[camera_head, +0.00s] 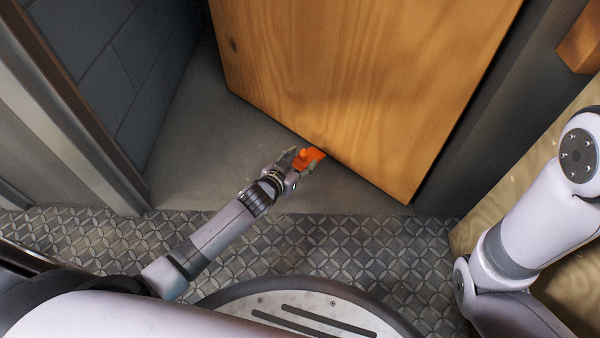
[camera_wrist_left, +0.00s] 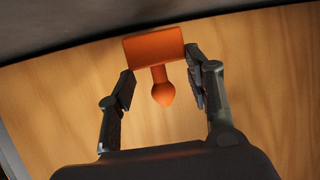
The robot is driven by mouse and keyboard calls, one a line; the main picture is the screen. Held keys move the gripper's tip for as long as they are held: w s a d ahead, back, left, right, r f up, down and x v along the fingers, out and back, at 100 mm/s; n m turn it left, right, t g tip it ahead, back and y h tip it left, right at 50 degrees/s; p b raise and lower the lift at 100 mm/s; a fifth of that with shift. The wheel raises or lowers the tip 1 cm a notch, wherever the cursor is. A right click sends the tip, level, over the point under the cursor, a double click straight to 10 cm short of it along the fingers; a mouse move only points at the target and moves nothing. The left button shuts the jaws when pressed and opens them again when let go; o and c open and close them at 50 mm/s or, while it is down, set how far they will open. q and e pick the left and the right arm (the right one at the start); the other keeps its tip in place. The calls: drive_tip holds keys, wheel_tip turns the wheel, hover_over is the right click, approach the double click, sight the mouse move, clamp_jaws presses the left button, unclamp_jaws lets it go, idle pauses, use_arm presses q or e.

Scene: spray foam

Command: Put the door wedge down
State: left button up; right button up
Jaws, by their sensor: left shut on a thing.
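The orange door wedge (camera_head: 312,155) is at the lower edge of the wooden door (camera_head: 370,80), close to the floor. In the left wrist view the door wedge (camera_wrist_left: 154,47) shows its flat block and a knob pointing toward my gripper. My left gripper (camera_head: 298,159) is shut on the door wedge, with one finger on each side of it, as the left wrist view also shows (camera_wrist_left: 162,82). I cannot tell whether the wedge touches the floor or the door. My right arm shows at the right, but its gripper is out of view.
The smooth grey floor (camera_head: 195,140) is clear to the left of the door. A patterned metal floor (camera_head: 400,250) lies nearer me. A dark block wall (camera_head: 125,75) stands at the left, and a dark frame (camera_head: 485,130) is right of the door.

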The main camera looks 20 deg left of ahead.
sight(300, 169)
use_arm(q)
wheel_tip(300, 169, down, 4)
drive_tip(key=b, duration=0.2)
drive_tip(key=shift+b, duration=0.4)
drive_tip(key=shift+r, duration=0.15)
drive_tip(key=o, duration=1.2)
drive_tip(key=shift+c, duration=0.2)
